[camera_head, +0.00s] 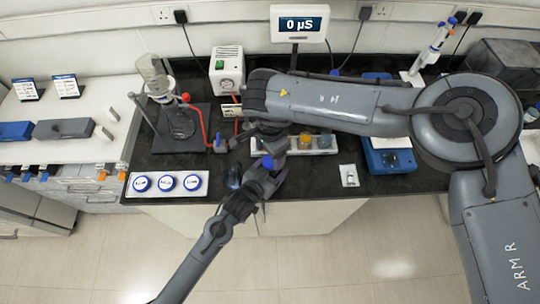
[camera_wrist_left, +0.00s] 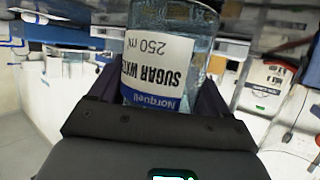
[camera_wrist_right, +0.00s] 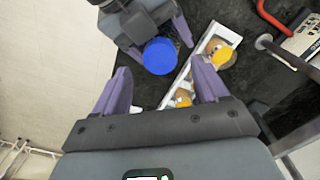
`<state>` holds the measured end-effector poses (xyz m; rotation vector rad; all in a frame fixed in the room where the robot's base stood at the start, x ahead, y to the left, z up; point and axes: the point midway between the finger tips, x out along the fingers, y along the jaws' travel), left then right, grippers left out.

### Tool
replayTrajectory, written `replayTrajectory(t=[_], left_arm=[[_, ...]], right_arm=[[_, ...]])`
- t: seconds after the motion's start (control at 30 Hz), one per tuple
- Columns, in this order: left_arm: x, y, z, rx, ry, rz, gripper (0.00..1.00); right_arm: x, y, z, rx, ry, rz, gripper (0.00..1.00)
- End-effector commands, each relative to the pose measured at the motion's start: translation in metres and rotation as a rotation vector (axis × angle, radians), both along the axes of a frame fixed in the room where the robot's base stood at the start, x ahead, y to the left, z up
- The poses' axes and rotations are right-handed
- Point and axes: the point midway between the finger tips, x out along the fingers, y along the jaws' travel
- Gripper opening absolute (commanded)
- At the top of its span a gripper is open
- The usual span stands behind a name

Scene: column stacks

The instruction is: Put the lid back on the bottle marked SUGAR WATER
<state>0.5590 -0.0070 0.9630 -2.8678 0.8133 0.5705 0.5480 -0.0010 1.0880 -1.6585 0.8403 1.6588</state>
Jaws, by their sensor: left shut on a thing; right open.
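My left gripper (camera_head: 264,178) is shut on the SUGAR WATER bottle (camera_wrist_left: 165,60), a clear bottle with a white and blue label. The label reads upside down in the left wrist view, and the bottle's top is hidden there. A round blue lid (camera_head: 268,162) shows at the left gripper, seen from above in the right wrist view (camera_wrist_right: 160,56). It appears to be at the bottle's top; I cannot tell whether it is seated. My right gripper (camera_head: 273,143) is open, just beyond the lid in the head view, with its fingers apart and nothing between them.
A white rack (camera_head: 322,150) with orange-topped jars stands behind the grippers. A glass flask on a stand (camera_head: 180,122) is at the left. A white tray with blue rings (camera_head: 153,193) lies front left. A blue device (camera_head: 388,163) is at the right.

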Motion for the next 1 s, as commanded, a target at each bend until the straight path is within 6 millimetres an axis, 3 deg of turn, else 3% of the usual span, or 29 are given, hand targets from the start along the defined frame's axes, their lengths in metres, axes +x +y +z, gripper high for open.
replayTrajectory(t=[0.47,0.8,1.0], left_arm=[[0.0,0.0,0.0,0.001,0.001,0.0,0.0],[0.0,0.0,0.0,0.001,0.001,0.0,0.0],[0.0,0.0,0.0,0.001,0.001,0.0,0.0]], right_arm=[[0.0,0.0,0.007,0.0,-0.001,0.048,0.7],[0.0,0.001,0.031,0.0,-0.003,0.442,0.7],[0.0,0.0,0.038,-0.001,0.0,0.571,0.7]])
